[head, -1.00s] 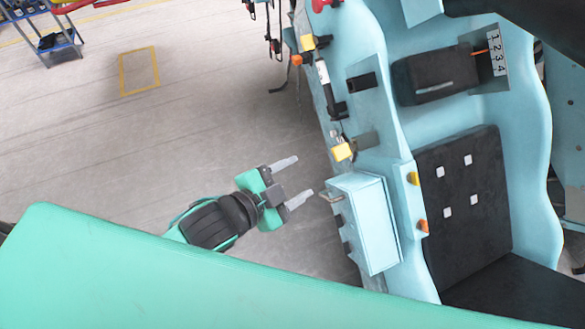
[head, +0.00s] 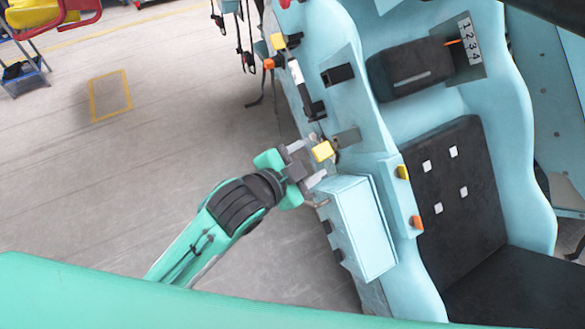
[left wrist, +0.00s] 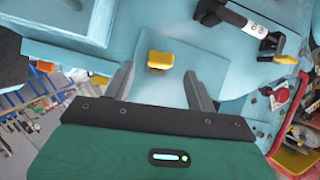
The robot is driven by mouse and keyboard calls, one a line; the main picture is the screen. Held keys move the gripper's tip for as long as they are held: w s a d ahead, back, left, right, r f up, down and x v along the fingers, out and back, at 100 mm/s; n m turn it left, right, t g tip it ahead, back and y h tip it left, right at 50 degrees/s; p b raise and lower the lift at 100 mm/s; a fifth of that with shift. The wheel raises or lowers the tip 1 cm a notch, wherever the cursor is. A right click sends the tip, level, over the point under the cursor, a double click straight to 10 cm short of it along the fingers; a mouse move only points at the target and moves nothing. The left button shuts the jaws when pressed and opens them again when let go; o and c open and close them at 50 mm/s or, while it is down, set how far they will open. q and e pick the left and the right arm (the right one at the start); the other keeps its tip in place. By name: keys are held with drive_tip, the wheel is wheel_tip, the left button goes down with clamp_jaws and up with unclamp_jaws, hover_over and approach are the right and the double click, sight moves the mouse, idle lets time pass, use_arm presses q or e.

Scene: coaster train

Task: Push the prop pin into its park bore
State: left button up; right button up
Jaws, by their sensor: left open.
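A yellow block-shaped head (head: 321,151), which looks like the prop pin's handle, sits on the light blue side of the train car. It also shows in the left wrist view (left wrist: 160,60), ahead of the fingertips and roughly centred between them. My left gripper (head: 308,163) is open and empty, its fingers pointing at the yellow head. I cannot tell whether they touch it. The pin's shaft and the park bore are not clearly visible. My right gripper is not in view.
A light blue box (head: 358,228) juts out just below my left gripper. A black strut with a white label (head: 302,88) is above it. A grey piece (head: 346,138) is beside the yellow head. The black seat (head: 460,190) is to the right. The floor at left is open.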

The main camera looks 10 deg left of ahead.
sight(321, 153)
use_arm(q)
drive_tip(key=shift+x, duration=1.65)
drive_tip(key=c, duration=1.1)
drive_tip(key=shift+p, duration=0.3)
drive_tip(key=shift+d+p, duration=0.15)
drive_tip(key=shift+p, duration=0.2)
drive_tip(key=o, duration=0.9)
drive_tip(key=shift+w, duration=0.1)
drive_tip(key=shift+o, duration=1)
drive_tip(key=shift+w+d, duration=0.1)
drive_tip(key=shift+d, duration=0.1)
drive_tip(key=shift+a, duration=0.1)
